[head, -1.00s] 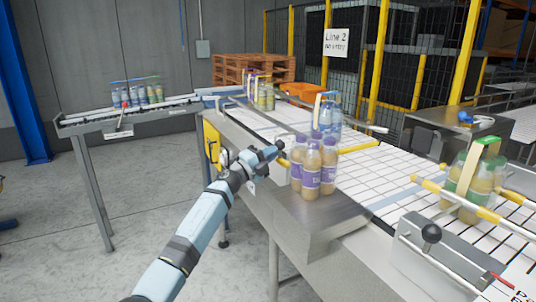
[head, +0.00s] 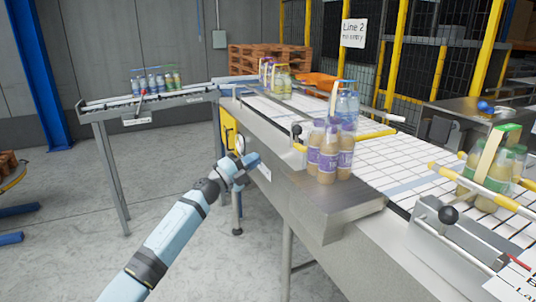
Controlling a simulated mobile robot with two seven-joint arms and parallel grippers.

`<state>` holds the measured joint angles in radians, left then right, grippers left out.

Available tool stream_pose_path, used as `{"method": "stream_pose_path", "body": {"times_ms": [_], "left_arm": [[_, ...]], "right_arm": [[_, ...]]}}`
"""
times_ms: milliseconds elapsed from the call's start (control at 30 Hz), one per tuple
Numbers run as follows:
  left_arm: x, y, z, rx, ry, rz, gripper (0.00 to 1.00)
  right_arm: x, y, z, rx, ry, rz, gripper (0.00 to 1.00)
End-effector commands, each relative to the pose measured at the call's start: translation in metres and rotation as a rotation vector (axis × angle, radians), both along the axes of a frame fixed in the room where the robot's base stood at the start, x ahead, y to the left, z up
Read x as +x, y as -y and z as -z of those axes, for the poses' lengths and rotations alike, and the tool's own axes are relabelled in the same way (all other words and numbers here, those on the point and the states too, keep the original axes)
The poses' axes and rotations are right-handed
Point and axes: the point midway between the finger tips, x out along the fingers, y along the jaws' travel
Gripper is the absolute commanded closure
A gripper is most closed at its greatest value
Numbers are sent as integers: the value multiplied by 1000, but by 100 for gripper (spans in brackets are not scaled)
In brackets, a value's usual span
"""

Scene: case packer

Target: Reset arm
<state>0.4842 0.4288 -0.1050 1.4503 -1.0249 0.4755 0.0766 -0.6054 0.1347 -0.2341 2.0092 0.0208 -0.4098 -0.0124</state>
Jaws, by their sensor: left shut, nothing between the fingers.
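My left arm comes in from the bottom left, and my left gripper (head: 252,160) is shut and empty. It hangs over the gap in front of the conveyor's near side, apart from the bottles. A group of bottles with purple labels (head: 329,155) stands upright on the steel end plate (head: 340,203), to the right of the gripper. My right gripper does not show.
Bottle packs with blue caps (head: 347,103) and green ones (head: 492,175) stand on the white conveyor (head: 390,170). A side conveyor (head: 150,103) carries more bottles (head: 157,83). Black-knobbed levers (head: 448,214) edge the line.

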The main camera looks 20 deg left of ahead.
Motion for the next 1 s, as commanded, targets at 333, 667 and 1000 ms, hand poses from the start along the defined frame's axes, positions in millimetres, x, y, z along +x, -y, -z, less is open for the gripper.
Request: {"method": "stream_pose_path", "body": {"times_ms": [333,667,1000], "left_arm": [[-16,9,22,-66,-45,0,100],[-141,71,153,-554,-445,-94,100],[-339,138,251,-1029,-1037,-301,100]], "right_arm": [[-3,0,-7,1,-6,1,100],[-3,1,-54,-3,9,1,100],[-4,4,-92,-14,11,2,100]]}}
